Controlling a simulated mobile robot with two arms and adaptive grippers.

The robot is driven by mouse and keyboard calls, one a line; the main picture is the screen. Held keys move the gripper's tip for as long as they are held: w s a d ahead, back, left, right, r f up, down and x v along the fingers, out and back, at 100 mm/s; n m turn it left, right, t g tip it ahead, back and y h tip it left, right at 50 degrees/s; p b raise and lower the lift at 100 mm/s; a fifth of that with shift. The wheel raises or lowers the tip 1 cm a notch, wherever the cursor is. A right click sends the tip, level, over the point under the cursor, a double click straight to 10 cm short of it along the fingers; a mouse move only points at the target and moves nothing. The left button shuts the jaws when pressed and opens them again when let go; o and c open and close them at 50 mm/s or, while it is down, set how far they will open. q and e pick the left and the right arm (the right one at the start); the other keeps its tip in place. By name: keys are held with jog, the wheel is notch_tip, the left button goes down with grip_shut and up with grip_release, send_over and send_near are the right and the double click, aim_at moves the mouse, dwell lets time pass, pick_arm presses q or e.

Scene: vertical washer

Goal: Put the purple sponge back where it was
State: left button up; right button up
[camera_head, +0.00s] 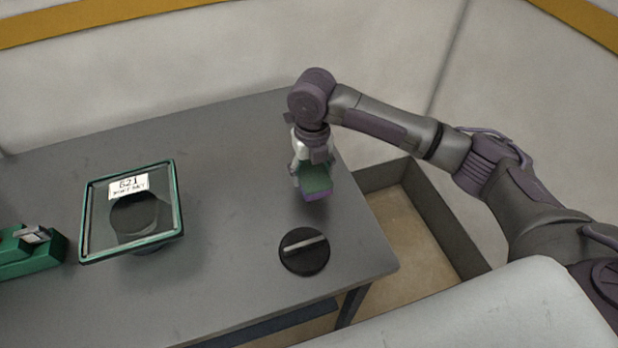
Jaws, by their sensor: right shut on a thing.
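A sponge (316,193) with a green top and a purple lower part is held in my right gripper (311,170). The gripper comes down from above near the right side of the grey table and is shut on the sponge. Whether the sponge touches the table or hangs a little above it, I cannot tell. A round black disc (304,262) with a light bar (305,247) across it lies on the table in front of the sponge. My left gripper is not in view.
A green-framed glass pane (172,201) with a label stands on the grey table (225,285), over a dark round part. A green device (30,255) sits at the left edge. An open bin (440,218) stands right of the table. The table's middle is clear.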

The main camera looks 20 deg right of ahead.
aim_at(308, 182)
jog(key=shift+w+a+f, duration=0.3)
jog(key=shift+w+f, duration=0.15)
notch_tip(308, 182, down, 3)
jog(key=shift+f+p, duration=0.1)
jog(key=shift+p, duration=0.5)
jog(key=shift+f, duration=0.3)
jog(key=shift+f, duration=0.15)
jog(key=o, duration=1)
notch_tip(308, 182, up, 12)
jog(key=b, duration=0.2)
jog(key=shift+r+b, duration=0.2)
jog(key=shift+b, duration=0.1)
